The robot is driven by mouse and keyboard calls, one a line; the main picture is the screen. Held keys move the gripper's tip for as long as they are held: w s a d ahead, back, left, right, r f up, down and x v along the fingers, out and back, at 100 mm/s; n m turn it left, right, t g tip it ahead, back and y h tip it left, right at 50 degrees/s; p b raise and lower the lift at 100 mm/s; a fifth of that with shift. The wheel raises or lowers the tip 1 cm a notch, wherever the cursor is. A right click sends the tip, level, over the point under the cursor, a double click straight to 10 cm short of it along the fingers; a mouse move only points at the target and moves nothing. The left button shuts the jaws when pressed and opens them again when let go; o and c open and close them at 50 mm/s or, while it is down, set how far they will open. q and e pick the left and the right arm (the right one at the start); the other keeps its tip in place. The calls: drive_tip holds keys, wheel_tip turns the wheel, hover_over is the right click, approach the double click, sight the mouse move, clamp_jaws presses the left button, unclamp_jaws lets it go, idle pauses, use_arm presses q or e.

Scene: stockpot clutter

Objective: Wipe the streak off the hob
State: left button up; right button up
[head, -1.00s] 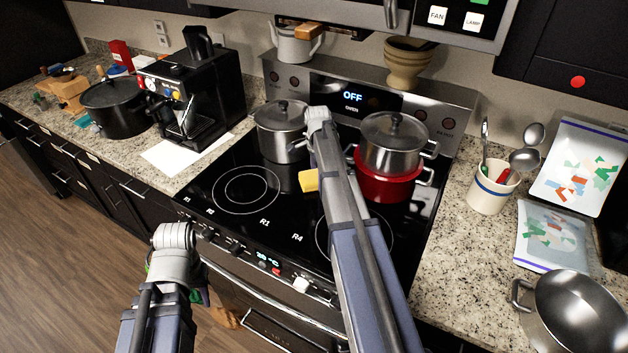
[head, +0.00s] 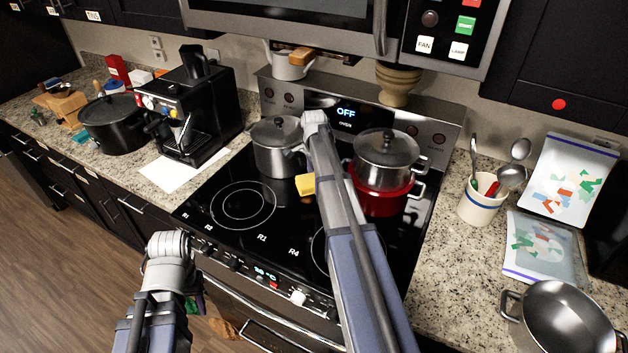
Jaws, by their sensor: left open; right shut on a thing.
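The black glass hob (head: 215,235) has ring markings, and I make out no streak on the part that shows. A yellow sponge (head: 306,184) shows beside my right arm, in front of the steel lidded pot (head: 278,147). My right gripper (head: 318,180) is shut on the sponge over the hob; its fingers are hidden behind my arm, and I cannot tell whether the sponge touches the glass. My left gripper (head: 168,250) is open and low in front of the oven, its fingertips mostly hidden.
A red pot (head: 383,201) with a steel lidded pot (head: 385,158) on it stands right of my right arm. A coffee machine (head: 190,110) and white paper (head: 178,172) lie left. A utensil crock (head: 480,205) and steel pan (head: 562,325) stand right. The hob's front left is clear.

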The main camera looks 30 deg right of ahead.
drive_tip(key=shift+r+p, duration=0.55)
drive_tip(key=shift+r, duration=0.4)
wheel_tip(320, 180, up, 3)
drive_tip(key=p, duration=0.3)
